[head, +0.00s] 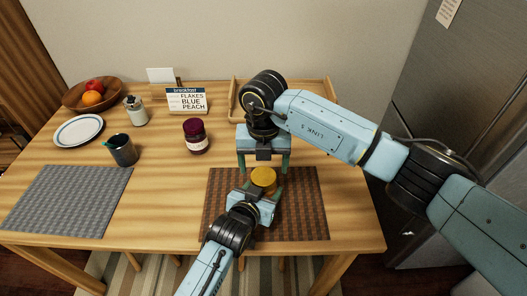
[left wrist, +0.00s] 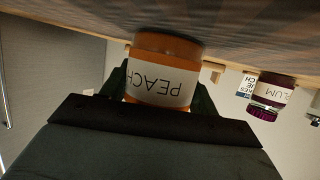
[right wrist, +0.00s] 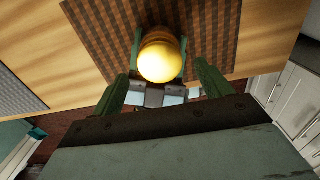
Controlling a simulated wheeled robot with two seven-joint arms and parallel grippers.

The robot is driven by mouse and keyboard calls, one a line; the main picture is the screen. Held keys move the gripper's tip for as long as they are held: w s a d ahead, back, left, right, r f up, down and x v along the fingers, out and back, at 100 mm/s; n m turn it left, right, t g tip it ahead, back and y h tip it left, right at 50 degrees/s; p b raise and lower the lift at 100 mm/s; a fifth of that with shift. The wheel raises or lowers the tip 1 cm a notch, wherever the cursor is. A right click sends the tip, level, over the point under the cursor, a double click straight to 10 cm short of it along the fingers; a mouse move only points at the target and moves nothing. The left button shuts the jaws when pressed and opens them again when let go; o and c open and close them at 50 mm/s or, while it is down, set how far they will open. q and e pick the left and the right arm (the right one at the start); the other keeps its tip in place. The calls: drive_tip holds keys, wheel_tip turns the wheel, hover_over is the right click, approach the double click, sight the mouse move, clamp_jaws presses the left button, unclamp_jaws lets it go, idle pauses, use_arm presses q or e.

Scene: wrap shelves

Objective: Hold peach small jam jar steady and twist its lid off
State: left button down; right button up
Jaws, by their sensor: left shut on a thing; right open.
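The peach jam jar shows in the left wrist view (left wrist: 160,72) as an orange jar with a white PEACH label, upside down in that picture. In the head view its round yellow lid (head: 263,176) is on top, over the brown mat. My left gripper (head: 262,190) is shut on the jar's body from the front, one finger on each side. My right gripper (head: 264,163) is open, just behind and above the lid. In the right wrist view the lid (right wrist: 160,58) lies between the lines of the open fingers, apart from both. I cannot tell whether the jar touches the mat.
A plum jar (head: 195,136) stands left of the brown mat (head: 310,205). A grey mug (head: 122,150), a plate (head: 79,130), a fruit bowl (head: 112,97), a small jar (head: 135,111) and a breakfast card (head: 187,100) are further left. A wooden tray (head: 312,84) is behind my right gripper.

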sight(263, 176)
drive_tip(key=shift+f, duration=1.55)
drive_tip(key=shift+c, duration=0.2)
drive_tip(key=c, duration=1)
drive_tip(key=n, duration=0.3)
drive_tip(key=o, duration=1.1)
drive_tip(key=shift+r, duration=0.1)
